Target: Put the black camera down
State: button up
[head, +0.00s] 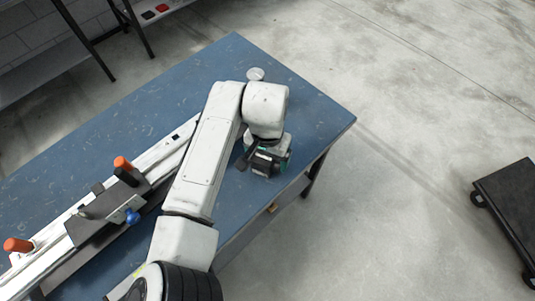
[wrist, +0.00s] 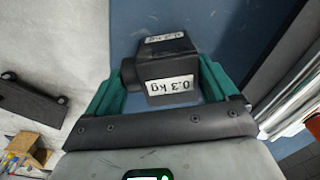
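The black camera (wrist: 165,66) is a small dark block with a short lens on its left side and white "0.3 kg" labels. My gripper (wrist: 160,84) has green fingers, one on each side of the camera, and is shut on it. In the head view the camera (head: 263,163) is under my wrist, near the right front edge of the blue table (head: 110,115). My arm partly covers it there. I cannot tell whether its underside touches the tabletop.
A long white rail with a dark carriage and orange handles (head: 122,163) lies along the table to the left. A small pale disc (head: 255,74) is behind my wrist. A black cart (head: 510,205) stands on the floor at right. The table's right corner is clear.

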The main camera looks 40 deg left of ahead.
jog(key=shift+o, duration=1)
jog(key=shift+r, duration=0.1)
notch_tip(320, 180, up, 12)
jog(key=shift+b, duration=0.4)
